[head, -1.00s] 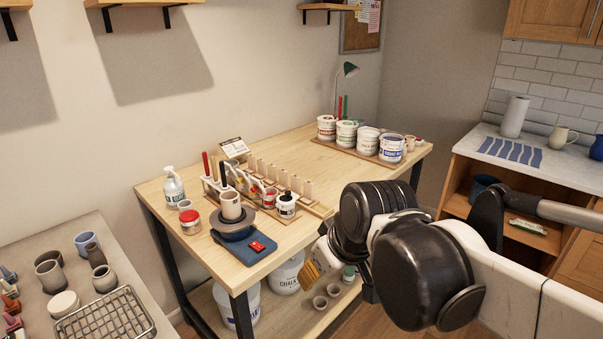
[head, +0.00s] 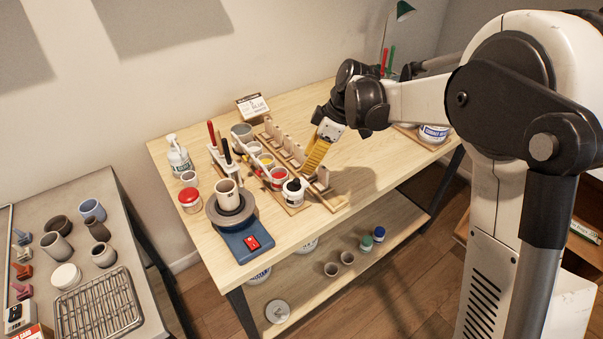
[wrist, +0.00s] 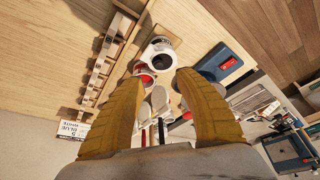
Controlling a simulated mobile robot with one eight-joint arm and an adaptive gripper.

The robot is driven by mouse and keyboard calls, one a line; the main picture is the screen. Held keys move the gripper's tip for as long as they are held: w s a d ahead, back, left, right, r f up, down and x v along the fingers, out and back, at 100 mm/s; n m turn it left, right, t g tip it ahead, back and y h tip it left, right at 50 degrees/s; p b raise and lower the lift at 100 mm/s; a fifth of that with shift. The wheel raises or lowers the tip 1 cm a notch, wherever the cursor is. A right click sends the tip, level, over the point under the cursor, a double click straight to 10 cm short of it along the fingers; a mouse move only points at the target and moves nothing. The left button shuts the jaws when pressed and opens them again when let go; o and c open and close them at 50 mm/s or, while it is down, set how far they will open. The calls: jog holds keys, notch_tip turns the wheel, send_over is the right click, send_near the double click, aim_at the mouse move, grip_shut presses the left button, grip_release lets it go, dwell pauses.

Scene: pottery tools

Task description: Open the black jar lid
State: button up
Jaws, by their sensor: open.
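A small white jar (head: 293,197) with a black lid (head: 294,184) stands upright on the wooden table, at the front end of the row of glaze pots. The jar also shows in the wrist view (wrist: 163,54), just beyond the fingertips. My gripper (head: 310,167) has yellow fingers and hangs tilted just above and behind the jar, apart from it as far as I can see. In the wrist view my gripper (wrist: 160,80) is open, its two fingers spread with nothing held between them.
A red-lidded pot (head: 279,178) stands close beside the jar. A blue pottery wheel (head: 240,240) with a beige cup (head: 228,191) is to the left. A wooden rack (head: 290,150) runs behind the pots.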

aim_at(297, 180)
jog(key=b+x, duration=0.2)
jog(key=x, duration=0.6)
jog(key=shift+w+d, duration=0.1)
jog(key=shift+w, duration=0.05)
jog(key=shift+d, duration=0.1)
grip_shut()
